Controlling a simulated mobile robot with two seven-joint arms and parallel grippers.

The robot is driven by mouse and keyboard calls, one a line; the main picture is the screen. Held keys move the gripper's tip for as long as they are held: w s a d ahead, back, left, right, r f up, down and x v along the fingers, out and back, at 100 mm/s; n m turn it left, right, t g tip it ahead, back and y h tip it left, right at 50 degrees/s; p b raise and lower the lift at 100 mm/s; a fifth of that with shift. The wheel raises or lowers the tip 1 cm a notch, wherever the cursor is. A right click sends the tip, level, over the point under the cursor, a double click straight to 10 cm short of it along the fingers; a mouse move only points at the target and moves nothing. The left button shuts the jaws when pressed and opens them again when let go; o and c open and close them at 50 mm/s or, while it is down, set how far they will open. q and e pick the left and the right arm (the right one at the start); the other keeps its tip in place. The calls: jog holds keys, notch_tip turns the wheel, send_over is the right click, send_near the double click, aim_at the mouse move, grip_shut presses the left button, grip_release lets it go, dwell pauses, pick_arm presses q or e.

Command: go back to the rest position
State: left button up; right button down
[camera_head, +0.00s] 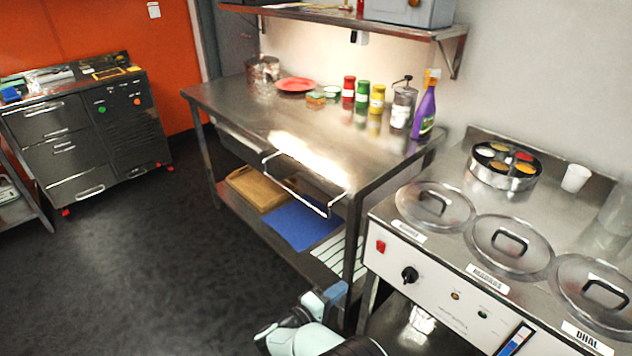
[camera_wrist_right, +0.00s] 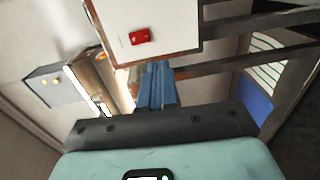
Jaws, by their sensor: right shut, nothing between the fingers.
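My right gripper (camera_head: 336,292) shows at the bottom middle of the head view, with its blue fingers in front of the lower part of the steel table. The fingers are together and hold nothing. In the right wrist view the blue fingers (camera_wrist_right: 157,85) are also together, with the white front panel (camera_wrist_right: 150,38) of the warmer and its red switch (camera_wrist_right: 141,36) beyond them. My left gripper is in neither view.
The steel table (camera_head: 228,98) carries jars, a red plate (camera_head: 296,85) and a purple bottle (camera_head: 425,110). The warmer (camera_head: 432,275) with lidded pots stands at right. A dark cabinet (camera_head: 90,130) stands at far left. Open dark floor (camera_head: 130,260) lies at left.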

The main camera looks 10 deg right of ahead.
jog(key=s+d+f+m+y+p, duration=0.15)
jog(key=d+f+y+p, duration=0.35)
jog(key=f, duration=0.6)
jog(key=s+d+f+m+g+y+p, duration=0.25)
jog(key=s+f+y, duration=0.25)
jog(key=s+f, duration=0.3)
jog(key=s+a+m+g+y+p, duration=0.2)
jog(key=s+m+g+y, duration=0.1)
jog(key=s, duration=1)
jog(key=s+a+r+m+g+y+p, duration=0.1)
jog(key=s+g, duration=0.5)
jog(key=s, duration=0.8)
jog(key=a+m+y+p, duration=0.1)
jog(key=a+m+y, duration=0.1)
jog(key=m+y, duration=0.1)
jog(key=shift+s+a+m, duration=0.15)
jog(key=shift+a+m, duration=0.15)
jog(key=shift+a, duration=0.05)
jog(key=shift+d+r, duration=0.1)
